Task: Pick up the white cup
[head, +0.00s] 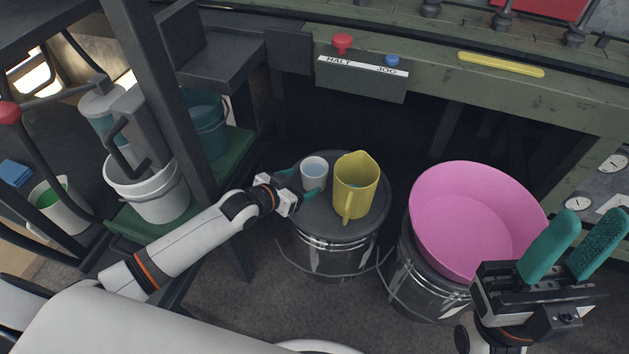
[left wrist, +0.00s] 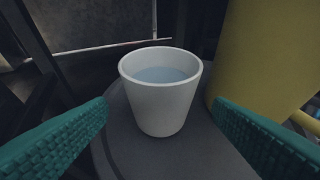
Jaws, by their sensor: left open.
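The white cup (head: 314,172) stands upright on a dark round drum top (head: 333,214), left of a yellow pitcher (head: 356,180). In the left wrist view the cup (left wrist: 160,98) is centred and holds a pale bluish liquid. My left gripper (head: 303,183) is open at the cup, with its teal fingers (left wrist: 160,135) to either side and a gap between each finger and the cup in the wrist view. The right finger is close to the yellow pitcher (left wrist: 262,60). My right gripper (head: 571,250) is at the lower right, its two teal fingers apart with nothing between them.
A large pink basin (head: 470,220) sits on another drum, right of the pitcher. A dark upright post (head: 170,95) and a white bucket (head: 147,190) stand at the left. A green bench with a button box (head: 362,78) overhangs behind the drums.

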